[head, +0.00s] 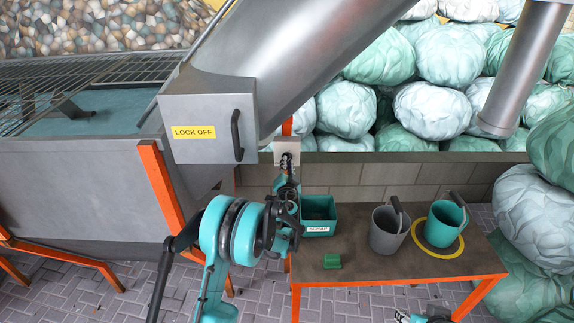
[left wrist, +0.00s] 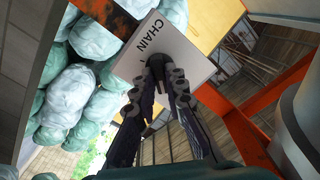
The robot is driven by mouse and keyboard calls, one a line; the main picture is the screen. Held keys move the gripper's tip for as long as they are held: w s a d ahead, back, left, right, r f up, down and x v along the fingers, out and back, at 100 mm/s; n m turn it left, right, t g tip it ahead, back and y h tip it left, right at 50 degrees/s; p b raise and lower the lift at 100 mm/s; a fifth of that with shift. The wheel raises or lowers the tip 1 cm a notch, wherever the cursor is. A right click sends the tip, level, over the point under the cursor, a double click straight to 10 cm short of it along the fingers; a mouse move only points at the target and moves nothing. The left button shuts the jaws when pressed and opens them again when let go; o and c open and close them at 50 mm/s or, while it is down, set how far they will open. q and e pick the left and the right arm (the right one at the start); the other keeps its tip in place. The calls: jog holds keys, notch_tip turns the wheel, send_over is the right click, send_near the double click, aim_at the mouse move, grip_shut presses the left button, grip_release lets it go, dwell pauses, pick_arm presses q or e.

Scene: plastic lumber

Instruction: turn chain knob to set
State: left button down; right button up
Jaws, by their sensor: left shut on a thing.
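The chain knob (left wrist: 158,62) is a black knob on a pale square plate marked CHAIN (left wrist: 143,43) in the left wrist view. In the head view the plate is on a small grey box (head: 287,145) beside the big chute. My left gripper (head: 288,163) reaches up to the front of this box. The left wrist view shows its two fingers (left wrist: 158,78) on either side of the knob, shut on it. The fingers hide part of the knob, and I cannot read its pointer or a set mark. Part of my right arm's end (head: 425,318) shows at the bottom edge of the head view.
A table (head: 365,262) with orange legs carries a teal SCRAP bin (head: 318,229), a small green block (head: 332,261), a grey bucket (head: 386,240) and a teal bucket (head: 443,228) within a yellow ring (head: 426,247). A LOCK OFF box (head: 208,145) with a black handle stands left of the knob.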

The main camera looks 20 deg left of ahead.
pick_arm(q)
jog(key=shift+m, duration=5)
jog(key=c, duration=1.6)
grip_release()
jog(key=shift+o, duration=0.2)
jog(key=shift+s, duration=0.1)
jog(key=v, duration=1.2)
